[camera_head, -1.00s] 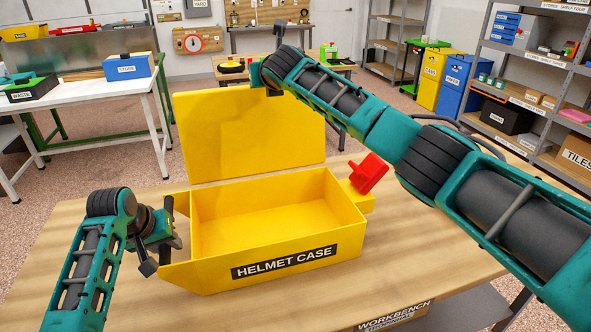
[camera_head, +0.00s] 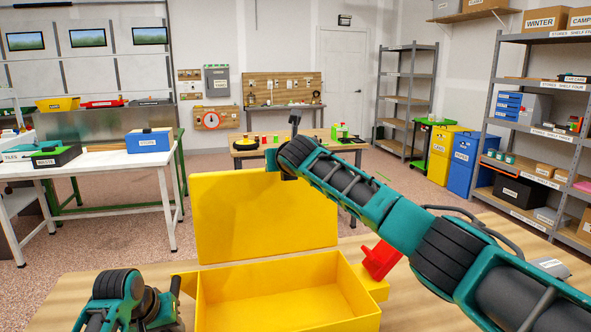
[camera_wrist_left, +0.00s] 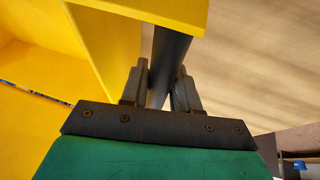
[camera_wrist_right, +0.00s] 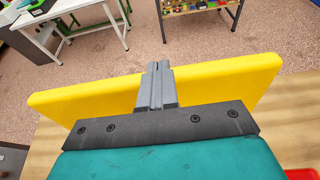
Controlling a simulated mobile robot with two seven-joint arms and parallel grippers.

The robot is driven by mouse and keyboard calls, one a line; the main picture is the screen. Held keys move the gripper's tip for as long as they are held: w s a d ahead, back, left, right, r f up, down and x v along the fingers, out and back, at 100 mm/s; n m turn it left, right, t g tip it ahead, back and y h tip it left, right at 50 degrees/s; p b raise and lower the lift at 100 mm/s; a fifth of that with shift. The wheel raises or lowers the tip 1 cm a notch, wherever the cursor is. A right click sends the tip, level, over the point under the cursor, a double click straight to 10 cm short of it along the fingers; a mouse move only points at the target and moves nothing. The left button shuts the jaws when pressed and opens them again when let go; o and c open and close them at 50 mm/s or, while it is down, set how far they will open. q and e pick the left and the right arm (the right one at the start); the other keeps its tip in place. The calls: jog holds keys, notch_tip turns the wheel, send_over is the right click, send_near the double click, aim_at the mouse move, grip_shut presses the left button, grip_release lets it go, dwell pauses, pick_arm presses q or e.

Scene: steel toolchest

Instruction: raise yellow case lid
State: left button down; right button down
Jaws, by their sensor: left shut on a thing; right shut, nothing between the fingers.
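The yellow case (camera_head: 290,318) sits on the workbench with its inside showing, partly cut off by the lower edge of the head view. Its yellow lid (camera_head: 225,220) stands raised, roughly upright, along the case's back edge. My right gripper (camera_wrist_right: 158,70) is shut and empty at the lid, overlapping it in the right wrist view (camera_wrist_right: 90,95); whether it touches cannot be told. My left gripper (camera_wrist_left: 161,78) is shut on a dark bar (camera_wrist_left: 171,55) beside the yellow case wall, at the case's left side. A red part (camera_head: 381,259) sits at the case's right side.
The wooden workbench (camera_head: 105,268) bears the case. Behind stand a white table (camera_head: 100,165) at left, a further bench (camera_head: 300,145), and yellow and blue bins (camera_head: 464,160) near shelves at right. Floor lies clear between the tables.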

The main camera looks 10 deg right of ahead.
pick_arm(q)
jog(key=shift+s+a+f, duration=0.15)
jog(key=shift+s+f, duration=0.05)
jog(key=shift+f, duration=0.2)
pick_arm(e)
jog(key=s+r, duration=0.9)
jog(key=shift+s+d, duration=0.2)
jog(key=shift+s, duration=0.1)
pick_arm(q)
jog(key=c, duration=1.2)
grip_release()
jog(key=shift+w+r, duration=0.1)
jog(key=shift+r, duration=0.1)
jog(key=shift+o, duration=1.4)
jog(key=shift+w, duration=0.1)
jog(key=shift+o, duration=0.8)
pick_arm(e)
jog(key=shift+w+f, duration=0.1)
jog(key=shift+w, duration=0.05)
